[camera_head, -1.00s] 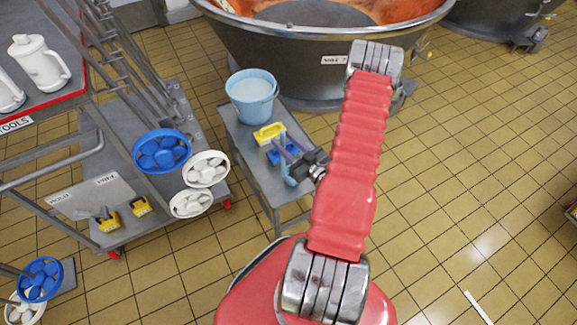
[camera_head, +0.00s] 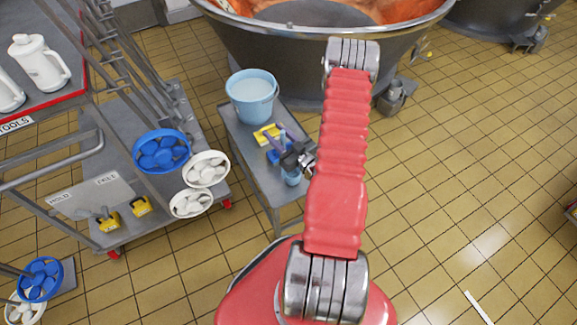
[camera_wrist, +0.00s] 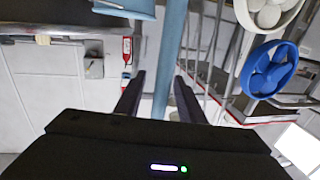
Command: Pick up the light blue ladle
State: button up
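The light blue ladle shows in the head view as a small light blue piece (camera_head: 291,179) near the right edge of the small grey table, mostly hidden by my gripper (camera_head: 284,140). In the wrist view a long light blue handle (camera_wrist: 173,45) runs from the top edge down between the two dark fingers of my gripper (camera_wrist: 159,76). The fingers stand apart, with gaps visible on both sides of the handle. I cannot see clear contact with either finger. The ladle's lower end is hidden in the wrist view.
The grey table (camera_head: 238,135) also holds a light blue bucket (camera_head: 252,98), a yellow-handled tool (camera_head: 266,134) and a blue item (camera_head: 273,156). A cart with blue and white round holders (camera_head: 161,151) stands left. A large vat (camera_head: 300,58) stands behind. Tiled floor is free at right.

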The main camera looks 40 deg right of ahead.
grip_shut()
dwell(0.4)
jog(key=shift+r, duration=0.1)
notch_tip(320, 180, up, 10)
dwell(1.0)
dwell(0.5)
